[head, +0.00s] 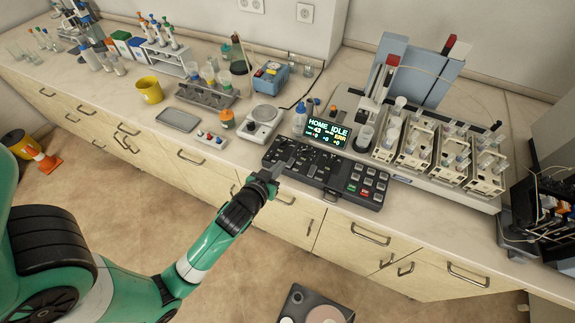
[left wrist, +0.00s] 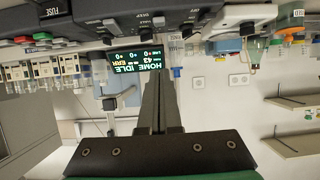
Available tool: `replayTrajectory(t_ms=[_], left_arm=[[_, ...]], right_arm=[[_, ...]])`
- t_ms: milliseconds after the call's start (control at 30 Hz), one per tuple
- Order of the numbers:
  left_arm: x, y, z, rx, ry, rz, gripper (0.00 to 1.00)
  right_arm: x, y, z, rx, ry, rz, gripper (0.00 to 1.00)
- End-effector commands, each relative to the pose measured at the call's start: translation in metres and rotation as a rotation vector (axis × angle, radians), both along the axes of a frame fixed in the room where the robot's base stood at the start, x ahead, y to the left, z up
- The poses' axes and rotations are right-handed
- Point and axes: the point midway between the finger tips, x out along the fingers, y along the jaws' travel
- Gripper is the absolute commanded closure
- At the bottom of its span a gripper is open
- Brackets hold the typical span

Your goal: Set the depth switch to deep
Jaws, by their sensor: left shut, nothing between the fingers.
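The dark control panel (head: 310,163) sits at the counter's front edge, with several small switches on its left part. The switch's position is too small to tell. My left gripper (head: 268,173) is shut and empty just in front of the panel's left end. Its fingers also show in the left wrist view (left wrist: 155,80), apart from the switch knob. My right gripper is out of view.
A display (head: 328,131) reading HOME IDLE stands behind the panel. Keys with red and green ones (head: 362,188) fill the panel's right part. A white balance (head: 263,122) and a small button box (head: 211,140) stand left of it. Sample racks (head: 440,160) stand to the right.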

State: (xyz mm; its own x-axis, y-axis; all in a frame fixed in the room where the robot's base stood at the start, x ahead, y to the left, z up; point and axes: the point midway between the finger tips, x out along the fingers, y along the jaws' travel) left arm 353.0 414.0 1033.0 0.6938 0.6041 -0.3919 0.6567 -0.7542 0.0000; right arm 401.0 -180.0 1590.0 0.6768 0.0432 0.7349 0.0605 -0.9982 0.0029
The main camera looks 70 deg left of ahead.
Motion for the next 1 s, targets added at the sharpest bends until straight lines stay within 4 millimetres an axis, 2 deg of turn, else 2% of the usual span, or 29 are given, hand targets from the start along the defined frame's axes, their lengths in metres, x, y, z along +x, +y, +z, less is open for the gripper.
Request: replayTrajectory(t_ms=[333,400,600,1000], left_arm=[[0.053,0.047,-0.031,0.001,-0.001,0.002,1.0],[0.049,0.043,-0.048,-0.001,0.004,-0.001,1.0],[0.047,0.04,-0.066,0.0,0.001,0.0,1.0],[0.046,0.04,-0.069,0.001,-0.002,-0.001,1.0]], right_arm=[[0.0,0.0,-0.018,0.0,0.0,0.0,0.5],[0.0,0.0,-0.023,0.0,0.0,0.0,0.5],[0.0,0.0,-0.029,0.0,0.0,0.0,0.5],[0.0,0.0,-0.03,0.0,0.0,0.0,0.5]])
